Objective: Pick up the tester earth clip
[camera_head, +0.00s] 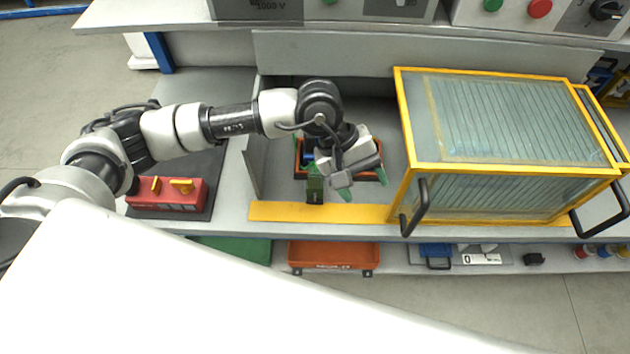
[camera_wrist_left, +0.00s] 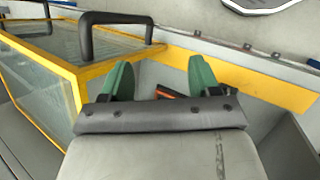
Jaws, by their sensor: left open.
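A small green and dark item (camera_head: 315,188), possibly the tester earth clip, stands at the front of an orange bin (camera_head: 299,168); I cannot tell its exact shape. My left gripper (camera_head: 364,188) is open and empty, just right of this item and over the bin's right part. Its green fingertips are apart in the left wrist view (camera_wrist_left: 162,75) too, with only a sliver of the orange bin (camera_wrist_left: 172,93) showing between them. The gripper and wrist hide part of the bin and its contents. My right gripper is not in view.
A yellow-framed glass enclosure (camera_head: 480,168) with black handles stands close to the gripper's right. A red box with yellow levers (camera_head: 165,194) is at left. A yellow strip (camera_head: 285,211) runs along the bench front. An orange tray (camera_head: 333,254) sits on the lower shelf.

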